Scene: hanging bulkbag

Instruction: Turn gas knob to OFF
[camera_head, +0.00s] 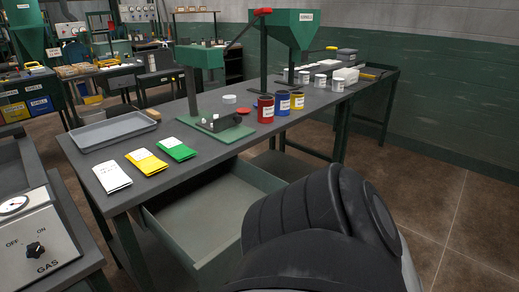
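The gas knob (35,249) is a small black knob on a light grey panel (50,270) at the lower left. The panel is labelled OFF on the left, ON on the right and GAS below. I cannot tell for sure which way the knob points. A round white gauge (13,205) sits at the top of the panel. A large dark part of my own arm fills the lower middle right. Neither gripper shows, and nothing is seen touching the knob.
A long grey workbench (85,167) holds a grey tray (112,131), several packets, a green press (203,57) and coloured cans. Its green drawer (215,210) stands open beside the panel's bench. Bare brown floor (470,210) lies at the right.

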